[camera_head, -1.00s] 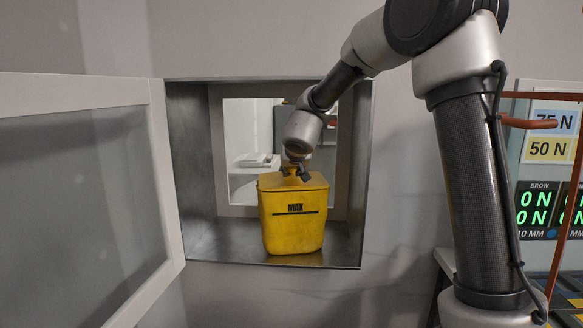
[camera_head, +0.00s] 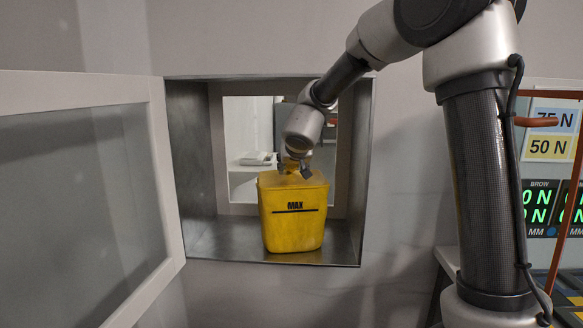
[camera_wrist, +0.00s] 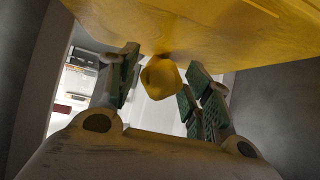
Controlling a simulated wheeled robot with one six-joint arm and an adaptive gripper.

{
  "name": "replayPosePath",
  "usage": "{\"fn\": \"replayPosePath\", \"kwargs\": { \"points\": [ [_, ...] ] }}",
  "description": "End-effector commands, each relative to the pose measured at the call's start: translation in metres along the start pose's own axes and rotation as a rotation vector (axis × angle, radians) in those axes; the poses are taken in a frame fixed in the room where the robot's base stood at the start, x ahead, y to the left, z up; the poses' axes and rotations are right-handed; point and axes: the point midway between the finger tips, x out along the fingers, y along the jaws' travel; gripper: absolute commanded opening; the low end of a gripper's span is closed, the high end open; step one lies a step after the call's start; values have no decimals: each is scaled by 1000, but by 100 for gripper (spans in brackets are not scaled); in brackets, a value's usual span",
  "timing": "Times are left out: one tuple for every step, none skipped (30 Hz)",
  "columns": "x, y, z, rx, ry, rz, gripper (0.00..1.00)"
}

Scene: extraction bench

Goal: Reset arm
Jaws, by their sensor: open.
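My gripper (camera_head: 294,168) is at the lid of a yellow bin (camera_head: 292,215) marked MAX. The bin stands upright on the floor of a metal-lined wall hatch (camera_head: 215,240). In the wrist view my gripper (camera_wrist: 158,92) is open, with its green-padded fingers apart on both sides of a rounded yellow knob (camera_wrist: 161,77). The knob juts from the yellow bin (camera_wrist: 190,30). The pads look clear of the knob. My arm reaches into the hatch from the upper right.
The hatch door (camera_head: 90,190), with a glazed pane, stands open at the left. A window (camera_head: 250,150) at the back shows another room. Force and digit panels (camera_head: 550,150) and a red-brown bar (camera_head: 565,200) are at the right.

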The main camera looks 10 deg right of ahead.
Motion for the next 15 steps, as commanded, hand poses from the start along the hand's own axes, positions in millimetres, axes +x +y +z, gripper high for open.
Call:
{"fn": "replayPosePath", "kwargs": {
  "points": [
    [-12, 0, -1, 1, 3, -1, 50],
    [-19, 0, -1, 1, 4, -1, 50],
    [-28, 0, -1, 2, 4, -1, 50],
    [-36, 0, -1, 1, 4, -1, 50],
    [-42, 0, -1, 2, 4, -2, 50],
    [-52, 0, -2, 1, 5, -1, 50],
    [-58, 0, -1, 2, 4, -1, 50],
    [-64, 0, -1, 1, 4, 0, 50],
    [-71, 0, -1, 2, 3, -1, 50],
    [-76, 0, -1, 1, 4, -1, 50],
    [-81, 0, -1, 0, 3, -1, 50],
    [-86, 0, -1, 2, 3, -1, 50],
    [-90, 0, -1, 1, 3, -1, 50],
    [-92, 0, -1, 0, 3, 0, 50],
    [-95, 0, 0, 4, 2, 0, 50]
  ]
}}
